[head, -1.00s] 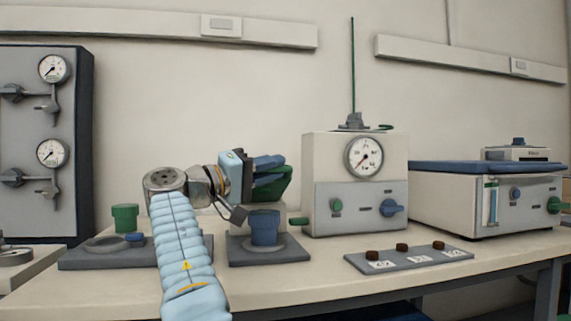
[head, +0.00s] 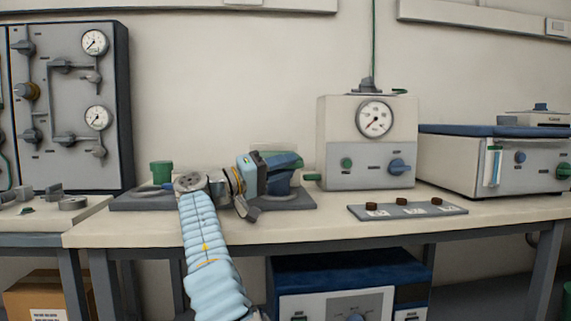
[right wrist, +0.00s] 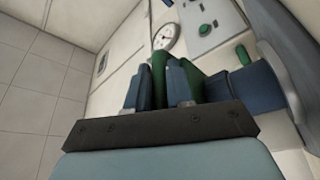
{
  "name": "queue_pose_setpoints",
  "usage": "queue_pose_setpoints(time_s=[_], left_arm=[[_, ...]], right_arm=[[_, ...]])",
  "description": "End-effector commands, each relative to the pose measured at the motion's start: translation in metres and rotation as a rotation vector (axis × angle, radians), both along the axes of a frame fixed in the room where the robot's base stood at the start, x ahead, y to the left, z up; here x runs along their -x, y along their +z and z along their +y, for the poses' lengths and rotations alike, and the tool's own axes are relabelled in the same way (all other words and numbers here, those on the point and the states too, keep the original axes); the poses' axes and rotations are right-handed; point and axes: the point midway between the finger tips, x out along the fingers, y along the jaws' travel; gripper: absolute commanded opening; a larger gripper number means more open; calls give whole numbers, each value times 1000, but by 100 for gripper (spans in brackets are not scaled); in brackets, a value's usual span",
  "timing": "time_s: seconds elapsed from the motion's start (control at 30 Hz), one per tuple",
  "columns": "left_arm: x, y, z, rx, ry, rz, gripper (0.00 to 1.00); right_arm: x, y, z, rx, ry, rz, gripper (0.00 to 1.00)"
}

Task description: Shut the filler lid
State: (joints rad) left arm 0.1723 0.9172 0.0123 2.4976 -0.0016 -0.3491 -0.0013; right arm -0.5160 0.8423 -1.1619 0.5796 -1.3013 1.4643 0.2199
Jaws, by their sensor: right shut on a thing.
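The right gripper (head: 284,162) is at the blue filler cup (head: 278,184), which stands on a dark grey base plate (head: 300,201). In the right wrist view its fingers (right wrist: 165,90) are shut on the green lid (right wrist: 210,88). The blue cup (right wrist: 245,85) lies just right of the lid there. The lid is close to the cup's mouth, but I cannot tell whether it is seated. In the head view the gripper hides most of the lid. My left gripper is not in view.
A blue-lidded instrument (head: 450,165) is at the right. A tray (head: 425,212) with several brown knobs lies in front.

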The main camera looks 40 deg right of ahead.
Motion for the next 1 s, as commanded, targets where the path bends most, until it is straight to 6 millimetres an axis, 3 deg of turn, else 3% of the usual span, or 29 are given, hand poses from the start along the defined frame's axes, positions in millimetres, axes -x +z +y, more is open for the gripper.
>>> queue_pose_setpoints(time_s=[0.27,0.3,0.33,0.7,0.87,1.0], left_arm=[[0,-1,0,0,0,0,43],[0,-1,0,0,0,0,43],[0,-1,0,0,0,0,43],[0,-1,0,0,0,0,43],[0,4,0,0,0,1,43],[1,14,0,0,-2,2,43]], right_arm=[[-1,-6,1,-9,-5,2,0],[-1,-6,1,-9,-5,3,26],[-1,-6,1,-9,-5,3,27],[-1,-4,2,-6,-2,3,27],[-5,-5,23,-6,0,3,27],[-11,-3,56,-5,0,3,27]])
